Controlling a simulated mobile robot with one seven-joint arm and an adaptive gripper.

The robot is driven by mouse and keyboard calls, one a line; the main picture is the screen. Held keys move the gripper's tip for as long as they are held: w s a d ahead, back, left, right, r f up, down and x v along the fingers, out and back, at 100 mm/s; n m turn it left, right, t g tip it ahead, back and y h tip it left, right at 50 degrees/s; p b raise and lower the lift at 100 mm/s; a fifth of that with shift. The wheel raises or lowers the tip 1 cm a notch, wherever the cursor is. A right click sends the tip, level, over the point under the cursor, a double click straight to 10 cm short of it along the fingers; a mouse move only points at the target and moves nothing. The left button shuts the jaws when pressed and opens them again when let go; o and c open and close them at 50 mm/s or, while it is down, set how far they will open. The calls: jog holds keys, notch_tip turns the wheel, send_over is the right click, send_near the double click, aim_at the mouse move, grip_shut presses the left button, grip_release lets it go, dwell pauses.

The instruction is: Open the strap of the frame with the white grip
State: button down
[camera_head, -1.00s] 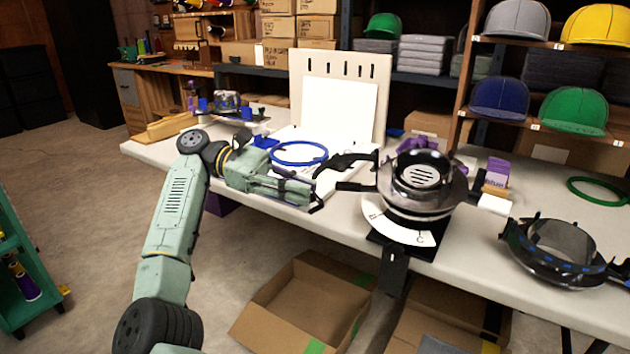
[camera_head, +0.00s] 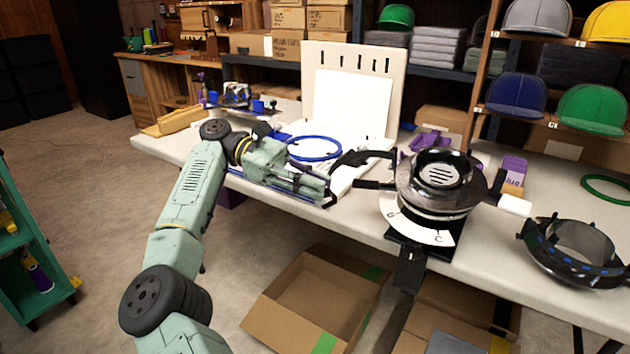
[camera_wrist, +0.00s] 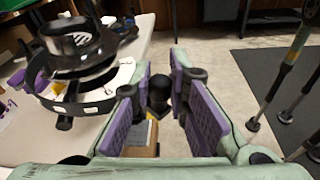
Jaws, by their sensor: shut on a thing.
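A round black frame (camera_head: 442,185) sits on a stand at the front of the table, over a white lettered dial plate (camera_head: 425,225). A black curved arm (camera_head: 362,160) reaches left from it. A white grip (camera_head: 515,206) shows at its right; I cannot tell how it is joined. My gripper (camera_head: 322,190) is left of the frame by the table's front edge. In the wrist view, my gripper's purple pads (camera_wrist: 165,115) stand around a dark rounded piece (camera_wrist: 158,90), on which the gripper is shut; what it belongs to is unclear. The frame (camera_wrist: 80,45) is at upper left.
A second black frame (camera_head: 575,252) with blue marks lies at the right. A blue ring (camera_head: 314,148) and an upright white board (camera_head: 350,100) are behind my gripper. A purple box (camera_head: 511,175) stands behind the white grip. Open cardboard boxes (camera_head: 310,300) are below the table.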

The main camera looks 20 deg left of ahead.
jog(key=c, duration=1.5)
grip_release()
jog(key=shift+c, duration=0.2)
jog(key=shift+d+f, duration=0.1)
jog(key=shift+d, duration=0.05)
